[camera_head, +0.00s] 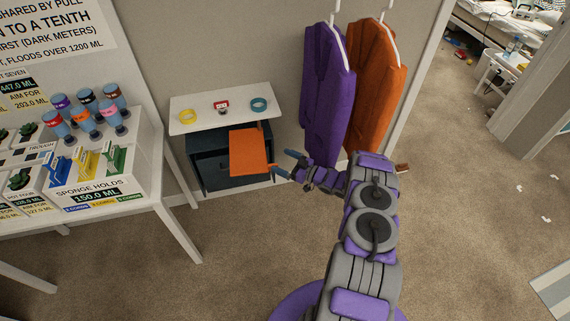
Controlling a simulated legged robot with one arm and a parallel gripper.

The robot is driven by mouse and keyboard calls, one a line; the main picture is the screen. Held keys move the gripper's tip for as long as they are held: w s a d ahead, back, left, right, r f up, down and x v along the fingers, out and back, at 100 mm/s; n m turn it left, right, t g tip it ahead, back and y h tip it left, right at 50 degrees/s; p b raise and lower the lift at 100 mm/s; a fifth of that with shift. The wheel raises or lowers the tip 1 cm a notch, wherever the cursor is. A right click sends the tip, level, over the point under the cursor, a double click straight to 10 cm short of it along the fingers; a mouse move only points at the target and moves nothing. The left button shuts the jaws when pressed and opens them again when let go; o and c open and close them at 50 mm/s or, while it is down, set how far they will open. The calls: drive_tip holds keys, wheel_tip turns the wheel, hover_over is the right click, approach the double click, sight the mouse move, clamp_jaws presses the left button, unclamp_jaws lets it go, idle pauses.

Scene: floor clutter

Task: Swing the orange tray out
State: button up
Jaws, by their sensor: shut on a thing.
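The orange tray (249,153) sticks out from the front of a dark blue cabinet (208,173), under a white top, and is angled out toward me. My gripper (286,164) is at the tray's right front corner, with its blue fingers seen apart from above. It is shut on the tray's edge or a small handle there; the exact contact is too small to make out. The tray's top looks bare.
The white top (222,97) holds a yellow ring, a red-and-white item and a blue ring. Purple (326,95) and orange (374,85) garments hang just right of the cabinet, close to my arm. A white table (110,202) with bottles stands left.

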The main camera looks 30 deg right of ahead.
drive_tip(key=shift+s+d, duration=0.15)
drive_tip(key=shift+d, duration=0.1)
drive_tip(key=c, duration=0.4)
idle(0.3)
drive_tip(key=shift+s+d+h, duration=0.3)
drive_tip(key=shift+s, duration=0.05)
drive_tip(key=shift+c, duration=1)
drive_tip(key=p+v, duration=0.3)
drive_tip(key=v, duration=1.2)
drive_tip(key=shift+s+f, duration=0.2)
drive_tip(key=shift+s, duration=0.1)
drive_tip(key=shift+s+d+f, duration=0.1)
drive_tip(key=shift+s+d, duration=0.2)
drive_tip(key=shift+s, duration=0.15)
